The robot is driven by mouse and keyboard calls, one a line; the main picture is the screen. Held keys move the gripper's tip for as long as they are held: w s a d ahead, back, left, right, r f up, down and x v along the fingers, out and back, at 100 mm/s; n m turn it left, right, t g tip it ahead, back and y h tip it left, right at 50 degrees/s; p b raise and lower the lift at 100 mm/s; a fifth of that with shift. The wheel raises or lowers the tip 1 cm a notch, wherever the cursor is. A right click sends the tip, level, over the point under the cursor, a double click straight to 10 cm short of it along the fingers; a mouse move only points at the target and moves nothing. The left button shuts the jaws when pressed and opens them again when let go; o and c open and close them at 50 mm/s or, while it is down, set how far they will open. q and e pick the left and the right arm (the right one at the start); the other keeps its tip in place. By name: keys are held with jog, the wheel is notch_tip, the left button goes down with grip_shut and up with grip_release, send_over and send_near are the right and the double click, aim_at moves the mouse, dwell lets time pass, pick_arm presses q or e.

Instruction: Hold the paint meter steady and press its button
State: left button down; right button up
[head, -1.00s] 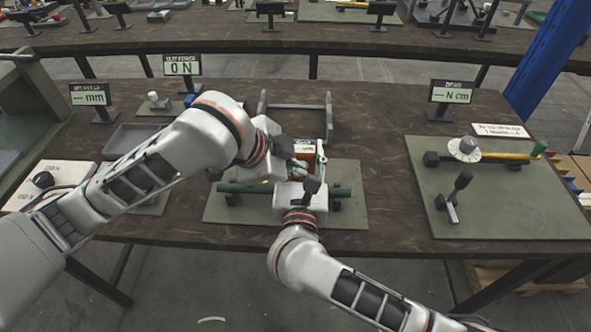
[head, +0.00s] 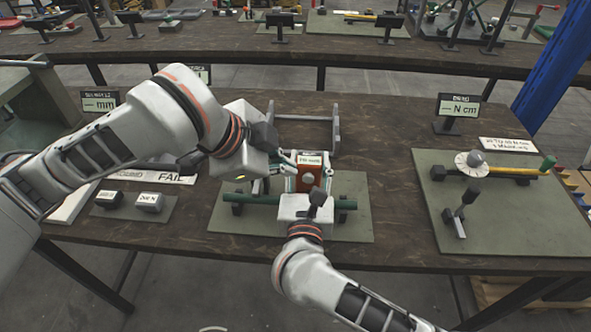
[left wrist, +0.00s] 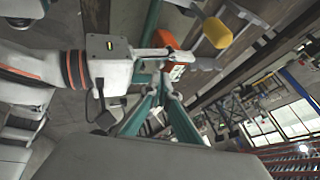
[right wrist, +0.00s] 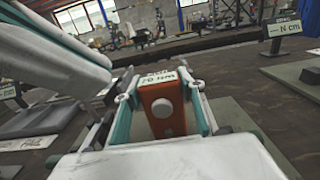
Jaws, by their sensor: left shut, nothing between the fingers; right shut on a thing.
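The paint meter (head: 309,172) is an orange block with a pale display on top and a round white button (right wrist: 162,108) on its face. It stands upright above the green bar (head: 262,200). My right gripper (right wrist: 163,118) is shut on the meter, one teal finger on each side. My left gripper (head: 289,158) is shut and empty, with its tips at the upper left of the meter. In the left wrist view its closed fingertips (left wrist: 164,90) point near the meter's display (left wrist: 177,72). I cannot tell whether they touch it.
A grey bracket frame (head: 336,130) stands behind the meter. The bar rests over a green mat (head: 350,228). At right is a mat (head: 520,222) with a dial and a lever. Bare table lies between the mats.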

jog(key=shift+d, duration=0.1)
dwell(0.3)
dwell(0.5)
jog(key=o, duration=1.3)
